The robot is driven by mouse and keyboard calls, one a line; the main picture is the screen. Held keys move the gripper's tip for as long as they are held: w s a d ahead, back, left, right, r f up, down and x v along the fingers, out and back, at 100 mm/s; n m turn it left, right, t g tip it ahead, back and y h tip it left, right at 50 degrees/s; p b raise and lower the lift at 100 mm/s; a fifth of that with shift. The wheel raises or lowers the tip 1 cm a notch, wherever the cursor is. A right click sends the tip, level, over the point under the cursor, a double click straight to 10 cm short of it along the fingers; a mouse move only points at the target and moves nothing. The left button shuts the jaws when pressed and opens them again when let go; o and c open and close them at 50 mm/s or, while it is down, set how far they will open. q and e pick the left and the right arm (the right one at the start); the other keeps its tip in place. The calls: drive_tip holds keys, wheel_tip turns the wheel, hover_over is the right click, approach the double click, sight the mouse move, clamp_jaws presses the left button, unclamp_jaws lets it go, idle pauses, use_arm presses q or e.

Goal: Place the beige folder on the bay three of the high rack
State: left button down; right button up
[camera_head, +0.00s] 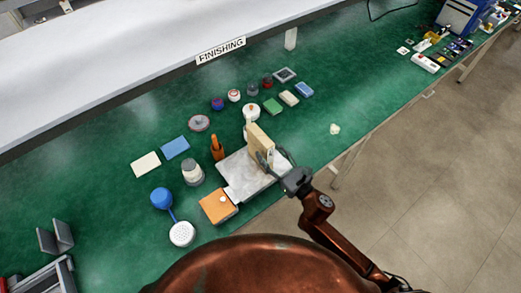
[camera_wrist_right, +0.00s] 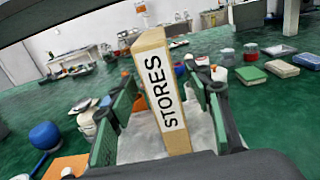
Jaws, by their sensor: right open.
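The beige folder (camera_head: 261,138) stands upright on a grey metal plate (camera_head: 237,174) near the front edge of the green table. In the right wrist view the folder (camera_wrist_right: 151,62) shows a white STORES label and leans slightly. My right gripper (camera_head: 272,158) is open, with its fingers on either side of the folder; the wrist view shows gaps between the green finger pads and the folder. My left gripper is not in view. I cannot pick out bay three of the high rack; a grey stand with upright plates (camera_head: 55,238) is at the lower left.
An orange box (camera_head: 217,206) adjoins the plate. A blue ball-shaped item (camera_head: 161,198), a white perforated head (camera_head: 182,233) and a grey-white canister (camera_head: 192,172) stand to the left. Several small pots and blocks are behind. A pale shelf (camera_head: 130,55) with a FINISHING sign overhangs the back.

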sight(260, 141)
drive_tip(key=x, duration=0.2)
drive_tip(key=r+x, duration=0.1)
drive_tip(key=x, duration=0.2)
drive_tip(key=shift+w+a, duration=0.2)
drive_tip(key=shift+w, duration=0.1)
drive_tip(key=shift+c, duration=0.2)
clamp_jaws()
drive_tip(key=shift+r, duration=0.1)
